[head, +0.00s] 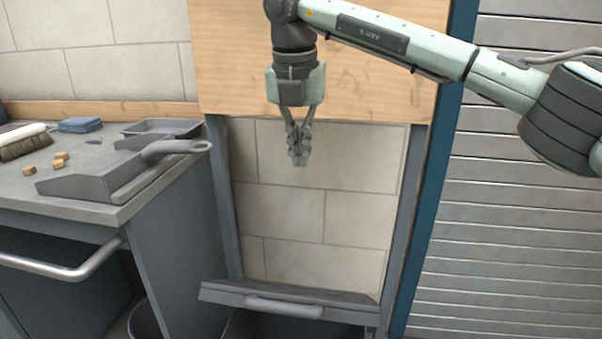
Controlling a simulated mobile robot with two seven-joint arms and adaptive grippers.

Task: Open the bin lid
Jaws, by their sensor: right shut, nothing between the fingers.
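The bin lid (345,303) is a dark grey panel with a bar handle (284,307) along its front. It lies low in the head view, between two grey uprights under a wooden panel. It looks slightly tilted. Dark space shows beneath its front edge, but I cannot tell how far the lid is raised. My right gripper (299,158) points down, shut and empty, well above the lid in the picture and apart from it. My left gripper is out of view.
At left a grey bench (60,210) carries a dustpan (100,180), a brush (22,145), a blue cloth (80,125), a shallow tray (160,128) and several small brown pieces. A metal rail (60,270) juts from its front. A slatted shutter (520,230) stands at right.

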